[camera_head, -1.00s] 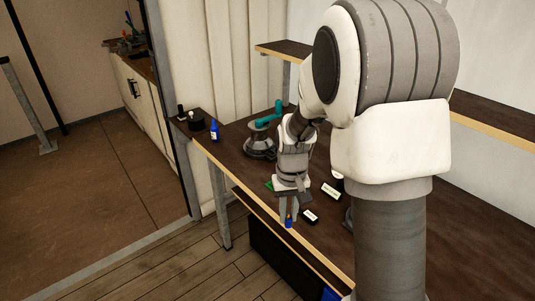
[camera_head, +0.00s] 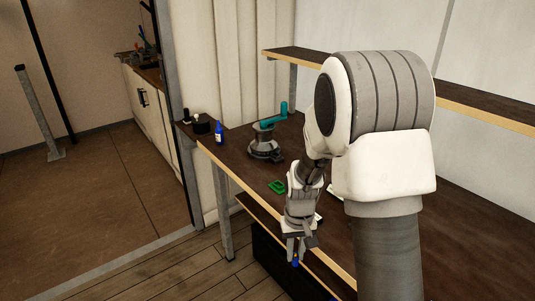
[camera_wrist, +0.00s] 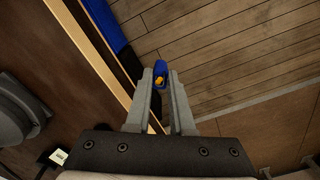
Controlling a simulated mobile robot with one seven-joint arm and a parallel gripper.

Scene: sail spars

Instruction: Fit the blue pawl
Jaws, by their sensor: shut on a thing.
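My gripper (camera_head: 296,250) is shut on the blue pawl (camera_head: 295,263), just out past the front edge of the workbench. In the wrist view, my gripper (camera_wrist: 160,90) holds the pawl (camera_wrist: 160,68) between its fingertips, with a small orange-yellow part showing on it. The floor lies beneath it there. A grey winch (camera_head: 265,148) with a teal handle (camera_head: 270,121) stands on the bench, behind and left of my gripper; I cannot make out where a pawl sits on it.
The dark bench (camera_head: 240,147) has a pale front edge. A green tray (camera_head: 278,187) lies near that edge. A blue bottle (camera_head: 219,133) and a black container (camera_head: 201,124) stand at the far left end. A shelf (camera_head: 400,84) runs along the back wall.

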